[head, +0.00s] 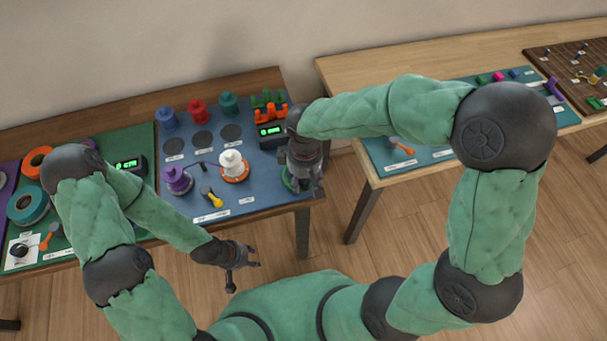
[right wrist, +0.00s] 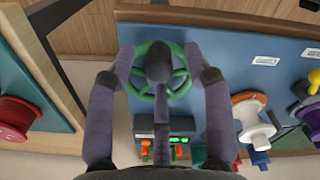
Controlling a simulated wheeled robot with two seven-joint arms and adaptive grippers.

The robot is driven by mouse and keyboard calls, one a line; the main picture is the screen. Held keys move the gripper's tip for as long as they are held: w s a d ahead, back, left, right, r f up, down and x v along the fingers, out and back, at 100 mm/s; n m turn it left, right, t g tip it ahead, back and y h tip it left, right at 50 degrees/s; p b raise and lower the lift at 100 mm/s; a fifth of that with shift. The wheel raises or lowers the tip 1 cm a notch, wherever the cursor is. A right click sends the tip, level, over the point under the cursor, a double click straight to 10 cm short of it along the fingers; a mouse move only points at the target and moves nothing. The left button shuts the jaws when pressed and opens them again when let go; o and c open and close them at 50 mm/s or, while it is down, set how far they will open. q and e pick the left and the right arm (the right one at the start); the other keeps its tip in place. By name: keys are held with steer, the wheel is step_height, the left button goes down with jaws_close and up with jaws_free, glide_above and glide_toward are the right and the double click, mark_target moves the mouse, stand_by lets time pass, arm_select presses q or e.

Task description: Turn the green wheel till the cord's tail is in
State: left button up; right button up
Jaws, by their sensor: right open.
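The green wheel (right wrist: 178,82) lies on the blue mat near its edge in the right wrist view. In the head view only a sliver of the wheel (head: 290,183) shows beside my right gripper (head: 304,186). In the right wrist view my right gripper (right wrist: 160,66) is open over the wheel, with fingers at both sides of the rim and one dark fingertip over the hub. Whether they touch it I cannot tell. My left gripper (head: 250,263) hangs empty with fingers apart, in front of the table edge. I cannot make out the cord or its tail.
The blue mat (head: 258,193) bears a purple spool (head: 177,180), a white spool on an orange base (head: 233,166), a yellow-handled tool (head: 213,199), and blue, red and teal spools behind. A small display (head: 270,130) stands behind the wheel. A second table (head: 345,85) stands right, across a gap.

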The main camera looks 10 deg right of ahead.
steer(key=shift+f+b, duration=0.3)
steer(key=shift+f, duration=0.35)
jaws_close()
stand_by(0.5)
